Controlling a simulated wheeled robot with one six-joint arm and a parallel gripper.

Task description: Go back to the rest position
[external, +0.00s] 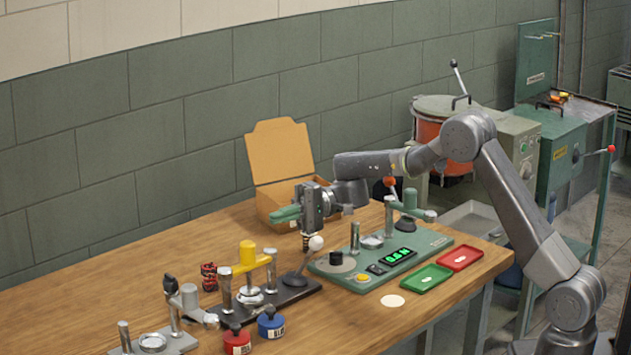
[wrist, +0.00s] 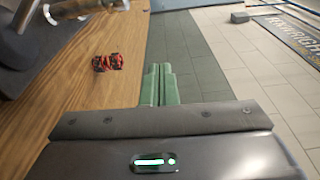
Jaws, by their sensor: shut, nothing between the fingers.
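My gripper (external: 280,215) is held above the wooden table (external: 170,260), in front of the open cardboard box (external: 280,155). Its green fingers point left in the external view and are shut with nothing between them. In the wrist view the shut green fingers (wrist: 158,82) lie side by side, over the table's edge as seen from there. My arm reaches in from the right, bent at a high elbow. No mark for a rest position shows.
Below my gripper stand a black-based press with a yellow top (external: 247,254) and a ball-topped lever (external: 316,243). To the right is a green tester (external: 398,255) with green (external: 427,279) and red (external: 460,258) trays. Red (external: 237,341) and blue (external: 271,324) pots stand in front.

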